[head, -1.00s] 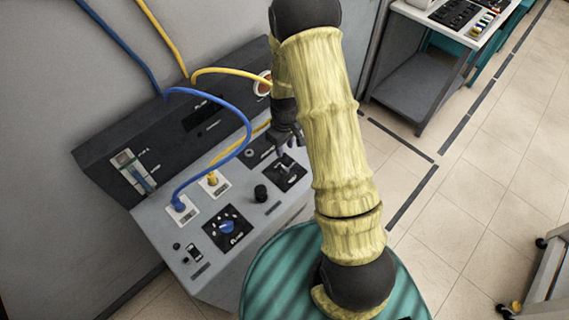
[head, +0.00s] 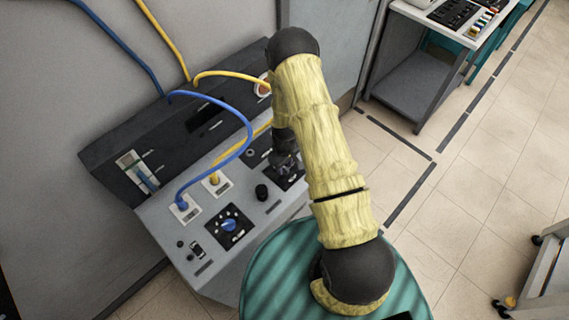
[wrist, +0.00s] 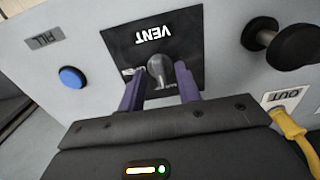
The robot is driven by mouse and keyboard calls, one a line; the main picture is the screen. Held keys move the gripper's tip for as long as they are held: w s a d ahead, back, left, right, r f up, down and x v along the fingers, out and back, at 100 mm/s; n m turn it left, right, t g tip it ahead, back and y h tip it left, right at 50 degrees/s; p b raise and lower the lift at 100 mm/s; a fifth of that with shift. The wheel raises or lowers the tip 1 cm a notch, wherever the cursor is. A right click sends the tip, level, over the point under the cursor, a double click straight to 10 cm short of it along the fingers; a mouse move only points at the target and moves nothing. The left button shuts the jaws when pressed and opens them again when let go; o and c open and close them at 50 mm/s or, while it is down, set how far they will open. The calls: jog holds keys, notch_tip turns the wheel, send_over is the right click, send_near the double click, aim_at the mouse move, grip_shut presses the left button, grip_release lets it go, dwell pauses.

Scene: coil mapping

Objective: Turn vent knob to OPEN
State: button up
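The vent knob (wrist: 158,68) is a grey knob on a black square plate (wrist: 118,45) marked VENT, which reads upside down in the wrist view. My gripper (wrist: 160,82) is open, with its two purple-grey fingers apart and the knob showing between their tips. I cannot tell whether either finger touches the knob. In the head view my gripper (head: 286,160) is low over the black vent plate (head: 295,183) on the grey console, and it hides the knob there. The knob's pointing direction and the OPEN marking are not clear.
A black knob (wrist: 295,46) stands out beside the vent plate, and a blue button (wrist: 72,78) is on the other side. Blue (head: 243,117) and yellow (head: 232,74) hoses arch over the console. A blue dial (head: 229,225) is nearer the front.

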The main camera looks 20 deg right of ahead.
jog(key=shift+f, duration=0.1)
grip_shut()
jog(key=shift+m, duration=0.3)
jog(key=m+b, duration=0.2)
jog(key=shift+f+m+b, duration=0.15)
jog(key=shift+m+b, duration=0.25)
jog(key=m+b, duration=0.1)
jog(key=m, duration=0.1)
jog(key=shift+m+b, duration=0.3)
jog(key=shift+m, duration=0.1)
jog(key=m+b, duration=0.2)
jog(key=m, duration=0.7)
jog(key=m+b, duration=0.1)
jog(key=m, duration=0.1)
jog(key=shift+r+m, duration=0.2)
jog(key=shift+m, duration=0.2)
